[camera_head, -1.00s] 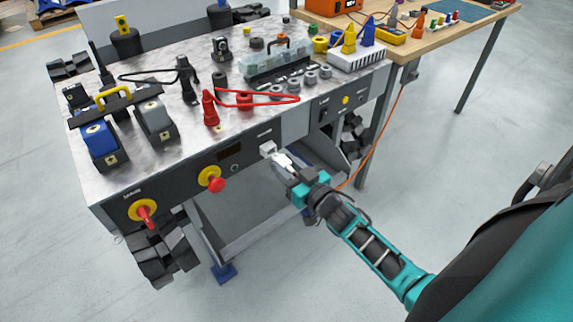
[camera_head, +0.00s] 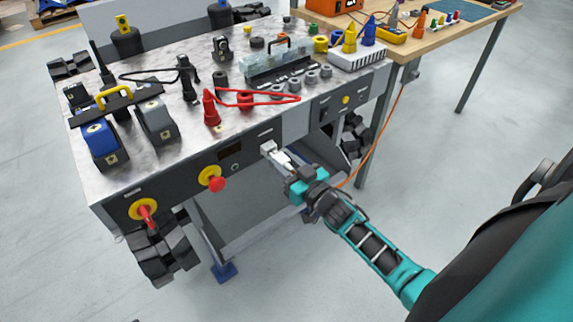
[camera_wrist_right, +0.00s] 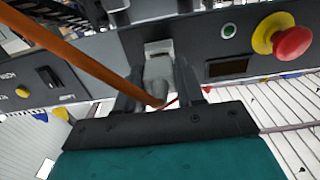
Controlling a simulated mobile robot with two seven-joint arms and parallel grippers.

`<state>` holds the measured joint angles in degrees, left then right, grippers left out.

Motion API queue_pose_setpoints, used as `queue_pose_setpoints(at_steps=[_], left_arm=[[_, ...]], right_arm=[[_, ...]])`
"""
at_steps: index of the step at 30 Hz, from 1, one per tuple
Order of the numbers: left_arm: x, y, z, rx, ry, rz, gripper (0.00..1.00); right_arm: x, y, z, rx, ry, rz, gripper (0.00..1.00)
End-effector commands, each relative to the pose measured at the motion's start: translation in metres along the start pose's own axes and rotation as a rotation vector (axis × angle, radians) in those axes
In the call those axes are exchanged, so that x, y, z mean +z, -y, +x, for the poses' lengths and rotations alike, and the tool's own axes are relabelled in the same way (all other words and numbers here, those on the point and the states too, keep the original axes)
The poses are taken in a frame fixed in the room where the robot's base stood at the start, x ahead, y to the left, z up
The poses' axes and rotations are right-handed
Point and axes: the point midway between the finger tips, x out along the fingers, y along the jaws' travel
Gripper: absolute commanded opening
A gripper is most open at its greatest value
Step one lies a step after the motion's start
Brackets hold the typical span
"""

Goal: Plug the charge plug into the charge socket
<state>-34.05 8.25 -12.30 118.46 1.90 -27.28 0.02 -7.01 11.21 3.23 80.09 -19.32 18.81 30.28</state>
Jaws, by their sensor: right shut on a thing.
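The charge socket (camera_head: 267,148) is a pale housing on the dark front panel of the metal carrier. It also shows at the top centre of the right wrist view (camera_wrist_right: 158,47). My right gripper (camera_head: 284,162) is at the panel, its fingers on either side of the grey charge plug (camera_wrist_right: 158,72) and shut on it. The plug points at the socket, and its front is at the socket's mouth. I cannot tell how deep it sits, as the fingers and housing hide the contact. An orange cable (camera_wrist_right: 85,55) comes from the plug. My left gripper is not in view.
A red knob on a yellow base (camera_head: 213,180) sits left of the socket, with a red switch (camera_head: 146,212) further left. The orange cable (camera_head: 390,120) rises towards the wooden table (camera_head: 440,62). Connectors and blocks stand on the carrier's top. The floor at the right is open.

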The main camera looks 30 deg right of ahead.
Motion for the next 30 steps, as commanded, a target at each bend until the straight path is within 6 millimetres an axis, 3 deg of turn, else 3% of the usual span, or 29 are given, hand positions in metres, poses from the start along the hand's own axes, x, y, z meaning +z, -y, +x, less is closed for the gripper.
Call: queue_pose_setpoints(at_steps=[15, 30], left_arm=[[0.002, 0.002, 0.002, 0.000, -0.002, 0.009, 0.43], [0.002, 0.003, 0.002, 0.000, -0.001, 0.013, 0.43]], right_arm=[[0.000, 0.000, 0.013, 0.000, 0.000, 0.000, 0.06], [0.000, 0.000, 0.013, 0.000, 0.001, 0.000, 0.06]])
